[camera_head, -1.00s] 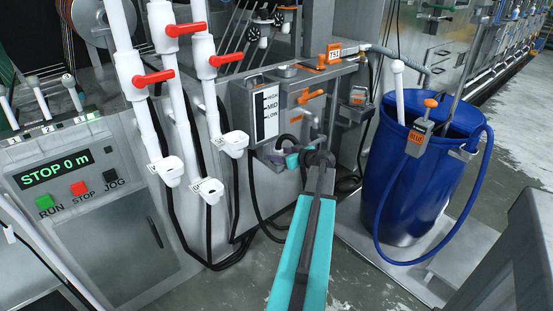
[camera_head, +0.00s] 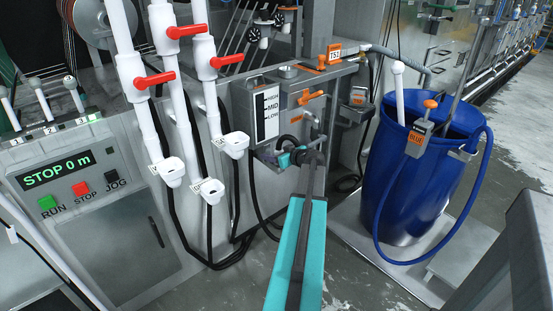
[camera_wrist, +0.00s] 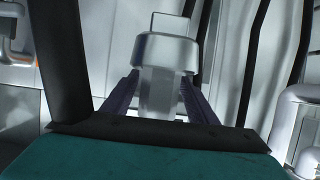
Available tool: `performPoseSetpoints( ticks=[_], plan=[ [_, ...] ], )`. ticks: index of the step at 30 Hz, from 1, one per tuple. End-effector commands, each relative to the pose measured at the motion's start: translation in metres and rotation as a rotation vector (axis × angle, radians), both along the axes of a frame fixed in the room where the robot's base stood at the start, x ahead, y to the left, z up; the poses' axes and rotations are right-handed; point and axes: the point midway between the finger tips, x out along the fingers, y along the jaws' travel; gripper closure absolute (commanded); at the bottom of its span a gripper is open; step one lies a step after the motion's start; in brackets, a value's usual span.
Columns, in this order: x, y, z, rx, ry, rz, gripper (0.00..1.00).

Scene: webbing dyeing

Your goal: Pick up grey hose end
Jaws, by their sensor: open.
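A grey capped cylinder (camera_wrist: 160,88), which looks like the grey hose end, stands upright in the middle of the wrist view. It has a wide collar and a flat tab on top. My gripper (camera_wrist: 158,90) is open, with one dark finger on each side of its lower part. I cannot tell whether the fingers touch it. In the head view my gripper (camera_head: 268,156) is in front of the grey metal tank (camera_head: 243,110), below its level scale. The hose end is small and hard to make out there.
White pipes with red valve handles (camera_head: 152,79) and white cups (camera_head: 235,144) stand to the left of my gripper. A blue drum (camera_head: 410,185) with a blue hose stands to the right.

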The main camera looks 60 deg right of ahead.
Motion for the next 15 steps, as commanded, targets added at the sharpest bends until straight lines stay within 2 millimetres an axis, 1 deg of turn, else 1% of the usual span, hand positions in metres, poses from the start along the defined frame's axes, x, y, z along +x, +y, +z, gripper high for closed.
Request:
performPoseSetpoints(
  ticks=[3,15],
  plan=[
    [0.0053,-0.0026,-0.0023,0.000,0.000,-0.001,0.47],
    [0.0053,-0.0026,-0.0029,-0.001,0.000,-0.002,0.47]
  ],
)
